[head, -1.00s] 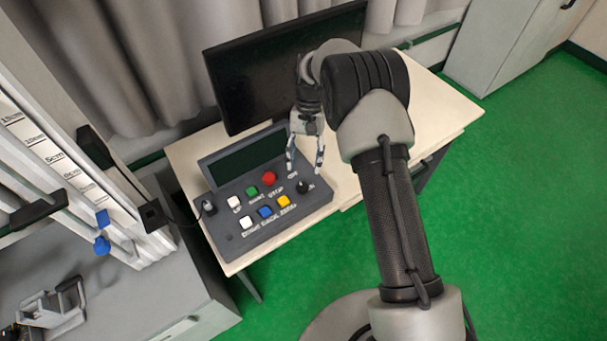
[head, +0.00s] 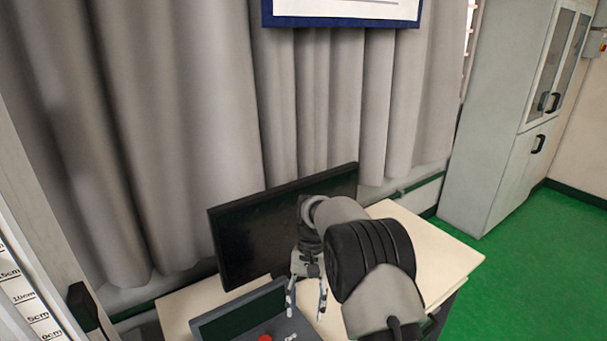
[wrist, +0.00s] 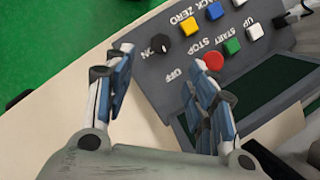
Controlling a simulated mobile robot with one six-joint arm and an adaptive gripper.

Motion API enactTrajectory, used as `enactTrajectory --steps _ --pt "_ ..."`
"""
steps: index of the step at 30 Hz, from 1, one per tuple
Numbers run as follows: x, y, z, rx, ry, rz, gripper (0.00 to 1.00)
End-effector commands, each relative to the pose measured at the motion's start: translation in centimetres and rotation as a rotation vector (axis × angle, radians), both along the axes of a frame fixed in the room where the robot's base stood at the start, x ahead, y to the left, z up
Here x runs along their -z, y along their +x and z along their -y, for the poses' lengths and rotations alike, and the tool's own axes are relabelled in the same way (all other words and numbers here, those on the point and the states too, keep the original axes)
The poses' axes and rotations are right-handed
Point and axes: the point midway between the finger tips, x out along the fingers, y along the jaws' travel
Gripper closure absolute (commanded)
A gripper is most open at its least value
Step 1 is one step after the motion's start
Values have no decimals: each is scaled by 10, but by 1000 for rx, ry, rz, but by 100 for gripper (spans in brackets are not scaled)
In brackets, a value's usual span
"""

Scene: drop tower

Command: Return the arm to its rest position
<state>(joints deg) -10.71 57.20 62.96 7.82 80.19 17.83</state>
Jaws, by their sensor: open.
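My gripper (head: 307,297) is open and empty, hanging with its fingers pointing down in front of the monitor in the head view. In the head view only the top of the control box (head: 240,315) shows at the bottom edge.
The black monitor (head: 235,235) stands on the pale table (head: 425,245) behind my gripper. Grey curtains (head: 330,110) hang behind it. A grey cabinet (head: 500,130) stands at the right. Green floor (head: 535,265) is open at the right. The tower's ruler (head: 25,295) is at the left edge.

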Motion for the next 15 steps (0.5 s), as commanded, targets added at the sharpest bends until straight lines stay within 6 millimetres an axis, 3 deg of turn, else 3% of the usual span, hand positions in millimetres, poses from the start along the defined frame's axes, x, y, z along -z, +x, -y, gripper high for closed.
enactTrajectory --steps 4,8,15 --pt "-57 -6 15 -8 8 80 49" --pt "-114 -26 33 -21 15 169 49" --pt "-196 -87 67 -53 14 337 49"
